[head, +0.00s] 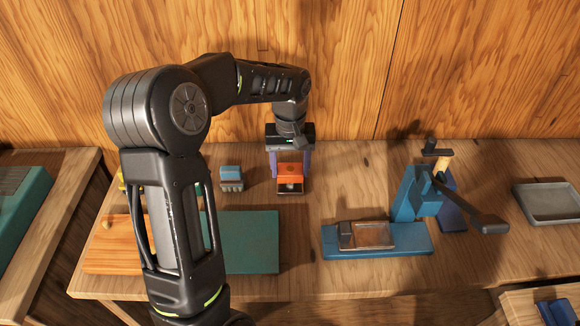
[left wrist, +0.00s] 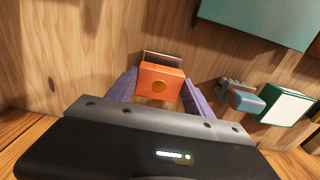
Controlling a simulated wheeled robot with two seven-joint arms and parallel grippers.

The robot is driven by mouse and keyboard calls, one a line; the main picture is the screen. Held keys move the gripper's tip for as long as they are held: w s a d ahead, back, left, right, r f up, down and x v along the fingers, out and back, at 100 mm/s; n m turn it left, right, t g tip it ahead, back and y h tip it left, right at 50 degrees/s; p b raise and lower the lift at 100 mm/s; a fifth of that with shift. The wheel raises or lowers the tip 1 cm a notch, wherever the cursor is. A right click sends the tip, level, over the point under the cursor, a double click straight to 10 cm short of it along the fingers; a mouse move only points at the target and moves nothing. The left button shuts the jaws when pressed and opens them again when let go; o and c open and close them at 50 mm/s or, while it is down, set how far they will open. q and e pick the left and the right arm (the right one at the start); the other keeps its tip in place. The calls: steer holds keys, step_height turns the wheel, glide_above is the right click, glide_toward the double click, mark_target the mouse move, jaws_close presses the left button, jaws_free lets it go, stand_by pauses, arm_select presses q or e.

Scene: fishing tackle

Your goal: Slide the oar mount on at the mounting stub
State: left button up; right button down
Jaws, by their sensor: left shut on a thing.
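An orange block (head: 290,170), which I take for the oar mount, is between the two purple fingers of my left gripper (head: 290,180). The gripper points down and is shut on it. In the left wrist view the orange block (left wrist: 160,83) shows a round brownish spot on its face, with a finger on each side. A grey metal plate (left wrist: 163,57) shows just beyond the block; I cannot tell whether it is joined to it. I cannot make out for sure which part is the mounting stub. My right gripper is not in view.
A blue-and-grey piece (head: 231,178) stands left of the gripper. A teal mat (head: 250,240) and an orange wooden board (head: 112,245) lie in front. A blue base (head: 385,247) with a clear tray, a blue lever stand (head: 410,195) and a grey tray (head: 550,203) are to the right.

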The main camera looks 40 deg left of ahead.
mark_target(290, 170)
arm_select(q)
steer(key=shift+f+b, duration=0.8)
steer(key=shift+f, duration=0.4)
stand_by(0.5)
steer(key=o, duration=1.7)
steer(key=shift+r, duration=3.95)
